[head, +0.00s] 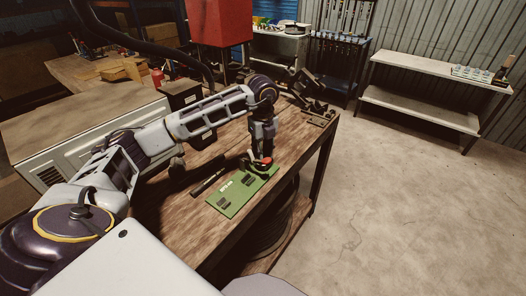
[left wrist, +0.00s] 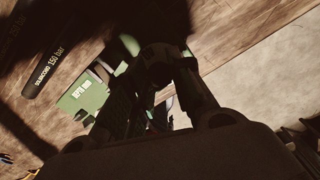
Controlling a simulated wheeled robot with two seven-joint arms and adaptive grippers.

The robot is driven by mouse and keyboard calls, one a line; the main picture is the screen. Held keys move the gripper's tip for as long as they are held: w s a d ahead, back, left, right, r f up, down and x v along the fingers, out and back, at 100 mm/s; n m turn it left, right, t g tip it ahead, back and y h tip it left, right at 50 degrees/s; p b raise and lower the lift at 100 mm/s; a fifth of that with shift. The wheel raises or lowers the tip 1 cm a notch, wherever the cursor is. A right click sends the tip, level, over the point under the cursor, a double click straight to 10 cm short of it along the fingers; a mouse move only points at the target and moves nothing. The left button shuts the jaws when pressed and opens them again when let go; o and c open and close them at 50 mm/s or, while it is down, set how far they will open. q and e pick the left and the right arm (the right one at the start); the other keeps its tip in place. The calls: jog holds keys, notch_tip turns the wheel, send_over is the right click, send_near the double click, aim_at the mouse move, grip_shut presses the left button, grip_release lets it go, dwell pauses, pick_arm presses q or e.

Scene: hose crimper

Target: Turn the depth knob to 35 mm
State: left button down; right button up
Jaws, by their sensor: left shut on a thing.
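In the left wrist view the fingers (left wrist: 165,85) close on a dark rounded shape, too dim to name. My right gripper is not in view.
A black hose (head: 208,182) lies on the bench left of the mat; its printed marking shows in the left wrist view (left wrist: 52,62). A dark machine (head: 305,82) stands at the bench's far end. The floor (head: 390,200) to the right is clear.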

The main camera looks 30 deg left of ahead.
pick_arm(q)
jog(key=shift+w+r, duration=0.1)
jog(key=c, duration=1.5)
grip_release()
notch_tip(320, 180, up, 12)
